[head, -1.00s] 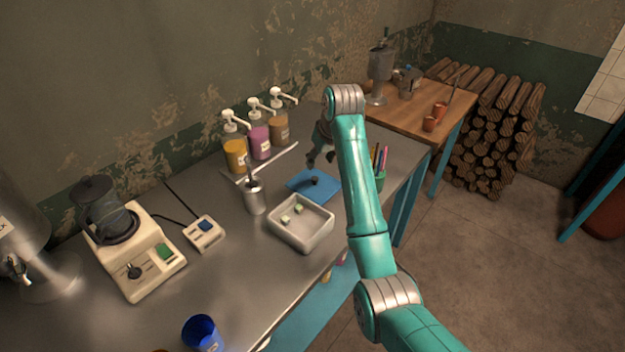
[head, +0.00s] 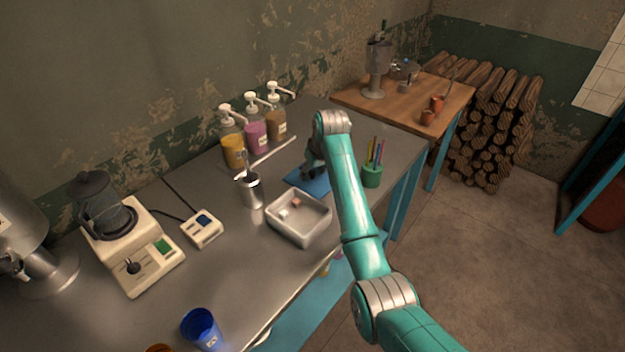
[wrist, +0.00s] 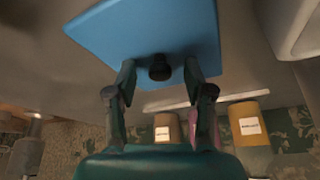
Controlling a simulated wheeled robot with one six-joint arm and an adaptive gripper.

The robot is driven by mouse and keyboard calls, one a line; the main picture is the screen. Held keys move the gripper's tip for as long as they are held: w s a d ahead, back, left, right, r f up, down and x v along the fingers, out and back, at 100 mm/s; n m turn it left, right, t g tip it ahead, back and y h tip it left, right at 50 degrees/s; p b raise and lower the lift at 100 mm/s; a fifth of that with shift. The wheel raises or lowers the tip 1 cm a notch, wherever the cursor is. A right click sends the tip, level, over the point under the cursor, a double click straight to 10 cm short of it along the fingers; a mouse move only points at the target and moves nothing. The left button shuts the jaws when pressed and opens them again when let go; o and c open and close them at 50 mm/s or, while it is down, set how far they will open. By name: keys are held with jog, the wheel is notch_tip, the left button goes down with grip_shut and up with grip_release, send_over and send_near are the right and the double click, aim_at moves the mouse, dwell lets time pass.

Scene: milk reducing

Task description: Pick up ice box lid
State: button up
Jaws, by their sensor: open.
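The ice box lid is a flat blue square (head: 302,181) lying on the metal counter, partly hidden by my arm in the head view. In the wrist view the blue lid (wrist: 145,40) has a dark round knob (wrist: 159,68) near its edge nearest the fingers. My gripper (wrist: 158,78) is open, with one finger on each side of the knob and a gap on both sides. In the head view my gripper (head: 312,172) is low over the lid. The white ice box (head: 299,232) stands open beside the lid, with small cubes inside.
Pump bottles (head: 256,137) stand behind the lid. A metal cup (head: 250,191) with utensils is to its left, and a green pen holder (head: 372,176) to its right. A blender (head: 120,235) and blue cup (head: 201,329) are farther left. The front counter is mostly clear.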

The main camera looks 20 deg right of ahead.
grip_shut()
